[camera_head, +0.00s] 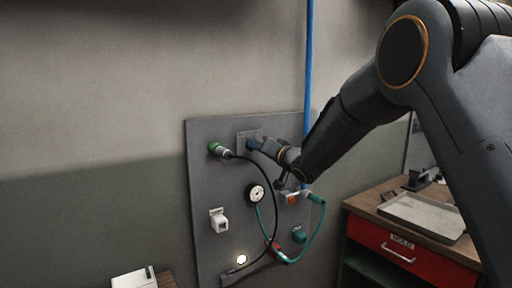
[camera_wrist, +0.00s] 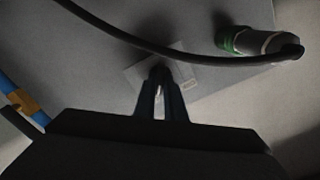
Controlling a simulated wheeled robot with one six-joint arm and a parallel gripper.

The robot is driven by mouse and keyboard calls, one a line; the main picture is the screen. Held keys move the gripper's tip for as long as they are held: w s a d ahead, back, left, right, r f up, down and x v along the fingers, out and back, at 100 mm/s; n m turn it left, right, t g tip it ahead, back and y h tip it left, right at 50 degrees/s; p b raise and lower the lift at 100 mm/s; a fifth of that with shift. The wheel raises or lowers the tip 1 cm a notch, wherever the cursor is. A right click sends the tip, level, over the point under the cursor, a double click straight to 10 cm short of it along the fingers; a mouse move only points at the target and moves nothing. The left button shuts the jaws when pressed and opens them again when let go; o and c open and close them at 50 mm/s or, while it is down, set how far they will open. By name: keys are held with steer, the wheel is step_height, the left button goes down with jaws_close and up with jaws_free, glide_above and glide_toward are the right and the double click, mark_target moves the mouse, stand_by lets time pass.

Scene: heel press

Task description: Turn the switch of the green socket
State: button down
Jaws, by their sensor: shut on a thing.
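The green socket (camera_head: 215,148) is at the upper left of the grey wall panel, with a grey plug and black cable in it. It also shows at the top right of the wrist view (camera_wrist: 230,40). To its right is a small grey switch plate (camera_head: 243,135), seen with a label in the wrist view (camera_wrist: 195,80). My gripper (camera_head: 252,145) is at this plate, its fingers (camera_wrist: 160,80) close together. It is shut on the switch, which is mostly hidden between the fingertips, so its angle cannot be told.
The black cable (camera_head: 273,215) hangs down the panel and crosses the wrist view above the fingers. A gauge (camera_head: 257,192), a white fitting (camera_head: 218,220) and a green hose (camera_head: 316,230) are lower. A blue pipe (camera_head: 309,60) runs beside the panel. A wooden bench (camera_head: 365,203) stands right.

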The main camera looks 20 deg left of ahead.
steer(key=c, duration=1.8)
jaws_free()
steer(key=shift+d, duration=0.1)
steer(key=shift+b+v, duration=1.5)
steer(key=shift+v, duration=2.35)
